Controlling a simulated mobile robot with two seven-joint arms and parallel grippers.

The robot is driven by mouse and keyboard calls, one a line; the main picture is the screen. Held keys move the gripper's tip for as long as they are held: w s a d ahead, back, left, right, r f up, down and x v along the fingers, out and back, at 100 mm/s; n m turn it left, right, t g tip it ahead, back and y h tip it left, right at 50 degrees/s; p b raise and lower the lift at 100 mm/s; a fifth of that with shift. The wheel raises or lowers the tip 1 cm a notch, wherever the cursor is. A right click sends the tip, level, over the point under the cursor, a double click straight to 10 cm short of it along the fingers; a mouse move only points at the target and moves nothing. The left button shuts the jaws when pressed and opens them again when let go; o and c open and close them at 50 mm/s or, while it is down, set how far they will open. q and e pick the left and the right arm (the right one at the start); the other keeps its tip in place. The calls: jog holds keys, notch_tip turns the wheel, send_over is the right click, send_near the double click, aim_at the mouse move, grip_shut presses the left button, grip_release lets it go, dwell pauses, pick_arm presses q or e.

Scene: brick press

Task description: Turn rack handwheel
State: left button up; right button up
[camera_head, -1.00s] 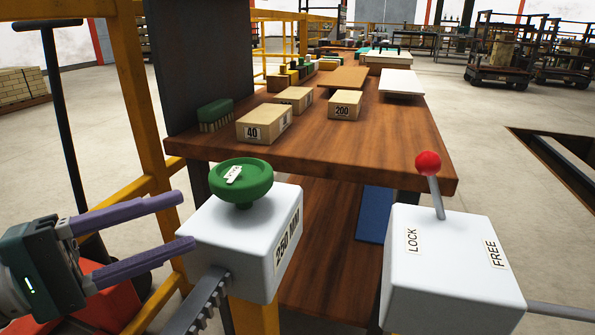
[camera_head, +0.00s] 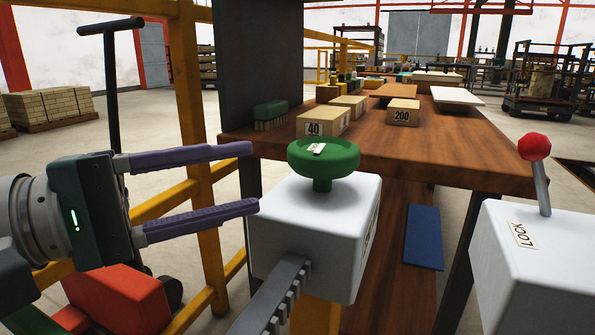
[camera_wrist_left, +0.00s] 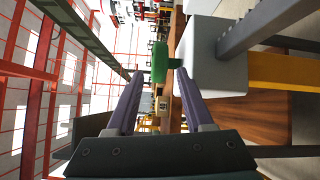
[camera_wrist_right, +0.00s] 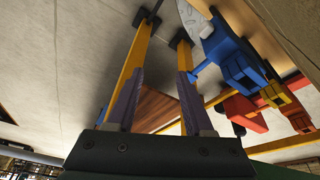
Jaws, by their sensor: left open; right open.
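The green handwheel (camera_head: 324,158) sits on a short stem on top of a white box (camera_head: 318,230). A toothed metal rack (camera_head: 272,297) comes out of the box's front. My left gripper (camera_head: 254,178) is open just left of the handwheel, its purple fingers pointing at it. In the left wrist view the handwheel (camera_wrist_left: 159,62) lies ahead between the fingertips, close to them; I cannot tell if anything touches. My right gripper (camera_wrist_right: 160,45) shows only in its own wrist view, open, with no object clearly held between its fingers.
A white lever box (camera_head: 520,265) with a red-knobbed lever (camera_head: 534,148) and a LOCK label stands at right. Behind is a wooden bench (camera_head: 430,160) with blocks marked 40 (camera_head: 323,122) and 200 (camera_head: 403,112) and a brush (camera_head: 270,115). A yellow rail (camera_head: 192,120) stands behind my left gripper.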

aim_at(304, 168)
pick_arm(q)
jog(key=b+x, duration=0.2)
jog(key=x, duration=0.7)
jog(key=shift+b, duration=0.3)
jog(key=shift+w+d, duration=0.25)
jog(key=shift+d, duration=0.2)
jog(key=shift+c, duration=0.2)
grip_shut()
